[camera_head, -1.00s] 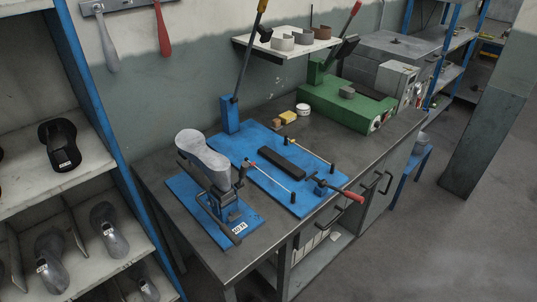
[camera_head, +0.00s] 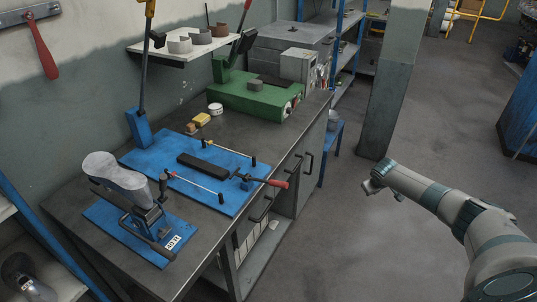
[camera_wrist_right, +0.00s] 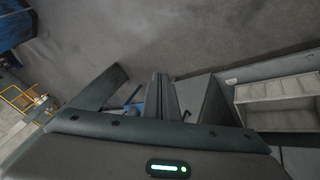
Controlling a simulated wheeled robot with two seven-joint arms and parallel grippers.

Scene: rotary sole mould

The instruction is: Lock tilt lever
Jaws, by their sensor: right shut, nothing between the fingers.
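The grey sole mould (camera_head: 117,172) sits on a stand with dark bars on a labelled blue base plate (camera_head: 105,222) at the bench's near left. A dark lever-like bar (camera_head: 147,240) lies low on this stand; which part is the tilt lever I cannot tell for sure. My right gripper (camera_head: 371,186) is shut and empty, over the floor to the right of the bench and well apart from the mould. Its dark fingers (camera_wrist_right: 160,100) show in the right wrist view, over floor and shelving. My left gripper is out of view.
A larger blue plate (camera_head: 215,199) carries rods, a black bar (camera_head: 203,166) and a red-handled lever (camera_head: 272,182). A tall lever (camera_head: 142,80) stands behind it. A green machine (camera_head: 250,98) is at the bench's far end.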

